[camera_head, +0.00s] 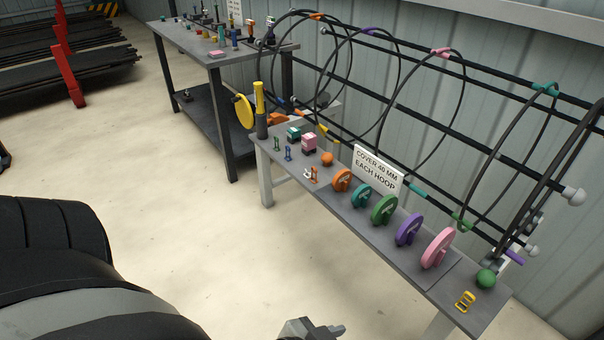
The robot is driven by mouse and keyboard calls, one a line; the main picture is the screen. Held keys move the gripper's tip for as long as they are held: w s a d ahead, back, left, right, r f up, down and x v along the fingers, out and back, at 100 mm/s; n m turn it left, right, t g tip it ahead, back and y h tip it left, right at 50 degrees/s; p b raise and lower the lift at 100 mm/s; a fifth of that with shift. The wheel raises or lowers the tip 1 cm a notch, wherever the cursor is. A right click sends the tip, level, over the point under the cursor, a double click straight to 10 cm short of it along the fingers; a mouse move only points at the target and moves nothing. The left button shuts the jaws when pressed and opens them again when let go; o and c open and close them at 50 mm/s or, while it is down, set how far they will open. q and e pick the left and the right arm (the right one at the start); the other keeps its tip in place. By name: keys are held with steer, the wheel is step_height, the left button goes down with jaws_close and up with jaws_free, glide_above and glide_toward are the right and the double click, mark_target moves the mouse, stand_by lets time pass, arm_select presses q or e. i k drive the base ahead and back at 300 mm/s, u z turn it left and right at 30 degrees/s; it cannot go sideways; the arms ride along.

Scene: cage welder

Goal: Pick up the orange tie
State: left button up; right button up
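A small orange piece (314,175), likely the orange tie, stands on the narrow grey bench beside a small white curved piece. It is too small to make out in detail. A larger orange disc (342,180) and an orange ball (327,158) are close to it on the same bench. A grey gripper part (312,328) shows at the bottom edge, apparently my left gripper. It is cut off, well below and apart from the bench, and its opening is hidden. My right gripper is not in view.
The narrow bench (350,217) also holds teal, green, purple and pink discs, a sign (379,170) and a green ball (486,278). A cage of black rods and hoops (462,100) runs behind it. The floor (215,235) in front is clear.

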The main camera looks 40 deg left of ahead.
mark_target(312, 167)
steer(key=u, duration=0.1)
steer(key=k, duration=0.3)
steer(key=z, duration=1)
steer(key=i, duration=0.7)
steer(key=u, duration=2.45)
steer(key=i, duration=0.5)
steer(key=u, duration=0.1)
steer(key=k, duration=0.2)
steer(key=z, duration=0.05)
